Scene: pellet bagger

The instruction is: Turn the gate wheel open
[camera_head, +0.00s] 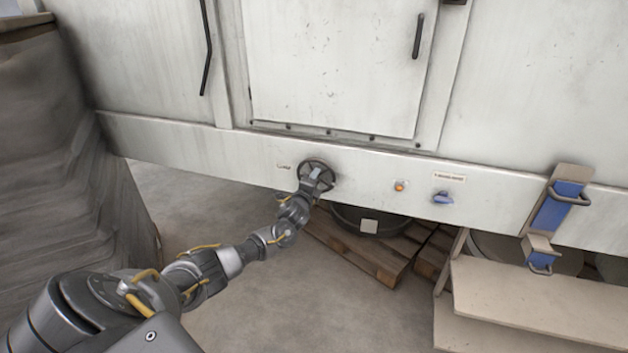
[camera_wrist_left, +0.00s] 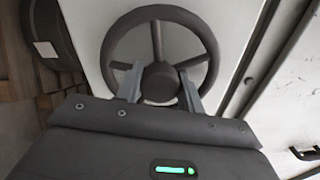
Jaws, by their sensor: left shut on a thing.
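The gate wheel (camera_head: 317,165) is a dark round handwheel with spokes on the machine's white lower rail. In the left wrist view the wheel (camera_wrist_left: 203,35) fills the top middle, with its hub (camera_wrist_left: 160,82) between my fingers. My left gripper (camera_head: 318,177) is at the wheel's face. In the left wrist view my left gripper (camera_wrist_left: 160,88) is shut on the wheel's hub, one finger on each side. The far part of the hub is hidden. My right gripper is not in view.
Right of the wheel on the rail are an orange button (camera_head: 400,186) and a blue knob (camera_head: 443,198). A dark round container (camera_head: 345,218) stands on a wooden pallet (camera_head: 370,257) below. A blue handled fixture (camera_head: 556,206) and beige boards (camera_head: 530,300) are at right. Floor at left is clear.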

